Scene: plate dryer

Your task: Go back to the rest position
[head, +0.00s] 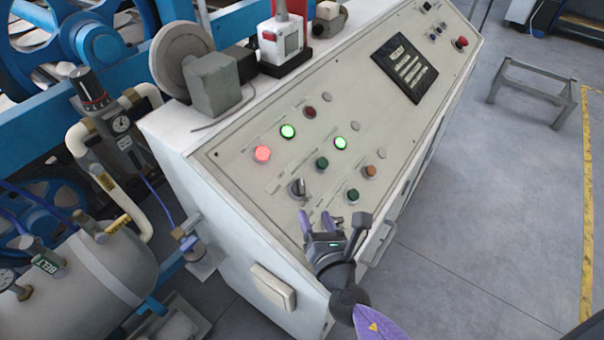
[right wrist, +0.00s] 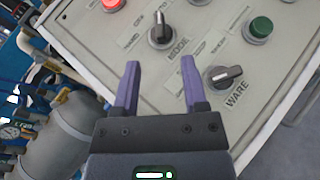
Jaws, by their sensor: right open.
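My right gripper (head: 320,222) is open and empty over the lower front part of the sloped control panel (head: 245,170). Its two purple fingers (right wrist: 158,82) show in the right wrist view, apart, with only panel surface between them. Just beyond the fingertips is a black rotary selector knob (right wrist: 162,34), which also shows in the head view (head: 298,187). A second black knob (right wrist: 222,77) lies right of the fingers in the wrist view. I cannot tell whether the fingers touch the panel. My left gripper is out of view.
A grey tank (head: 100,270) with pipes and a gauge stands left of the cabinet. Lit red (head: 262,154) and green (head: 288,131) buttons are on the panel. A grey metal stand (head: 535,85) is at the upper right. The floor right of the cabinet is open.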

